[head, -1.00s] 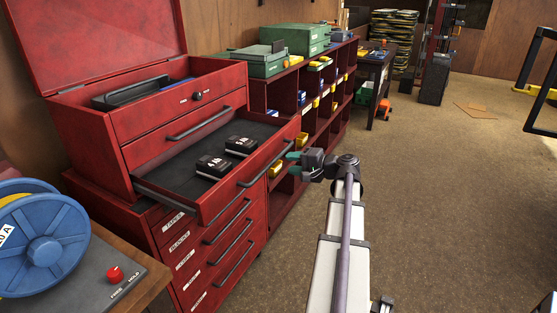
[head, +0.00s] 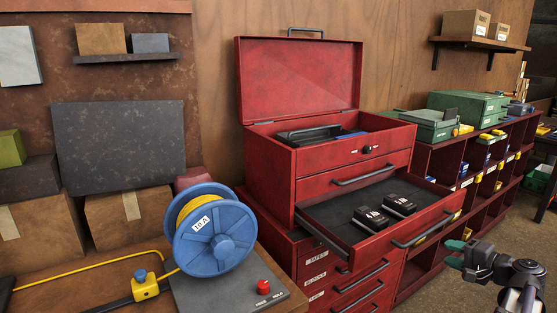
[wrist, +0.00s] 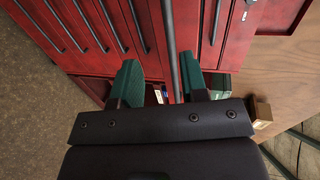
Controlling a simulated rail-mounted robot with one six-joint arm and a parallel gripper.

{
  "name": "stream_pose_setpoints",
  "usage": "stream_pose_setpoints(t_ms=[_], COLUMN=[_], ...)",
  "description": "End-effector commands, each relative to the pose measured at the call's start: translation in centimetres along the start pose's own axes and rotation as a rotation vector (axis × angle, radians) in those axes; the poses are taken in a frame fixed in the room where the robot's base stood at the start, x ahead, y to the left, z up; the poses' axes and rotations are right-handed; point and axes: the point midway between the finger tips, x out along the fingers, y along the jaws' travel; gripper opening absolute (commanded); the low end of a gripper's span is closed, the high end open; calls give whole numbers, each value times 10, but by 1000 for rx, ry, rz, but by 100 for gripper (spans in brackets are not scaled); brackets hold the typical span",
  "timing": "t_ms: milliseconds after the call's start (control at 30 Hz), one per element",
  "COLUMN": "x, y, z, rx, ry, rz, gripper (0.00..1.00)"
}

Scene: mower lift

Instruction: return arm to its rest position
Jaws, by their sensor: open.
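My gripper (head: 453,254) is at the lower right of the head view, beside the red tool chest (head: 340,197) and in front of the red cubby shelf. Its two teal fingers are apart with nothing between them. In the wrist view my gripper (wrist: 160,72) also shows open and empty, with red drawer fronts and long dark handles beyond the fingers. Most of my arm is outside the head view. The chest's upper drawer (head: 330,212) is pulled out, and two black battery packs (head: 371,218) (head: 399,205) lie in it.
A blue cable reel (head: 212,240) and a grey panel with a red button (head: 263,286) stand on the bench at front left. The open drawer juts out near my gripper. Green cases (head: 468,107) top the cubby shelf (head: 470,195).

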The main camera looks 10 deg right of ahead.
Motion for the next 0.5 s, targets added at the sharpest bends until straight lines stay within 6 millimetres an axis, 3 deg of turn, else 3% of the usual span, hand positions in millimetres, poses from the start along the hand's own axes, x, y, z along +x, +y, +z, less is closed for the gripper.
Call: stream_pose_setpoints(t_ms=[133,267,500], x=[-2,20,71], y=[36,56,67], z=[24,69,187], rx=[-43,-114,-373], ry=[-38,-138,-406], rz=[223,445,876], gripper=[40,40,40])
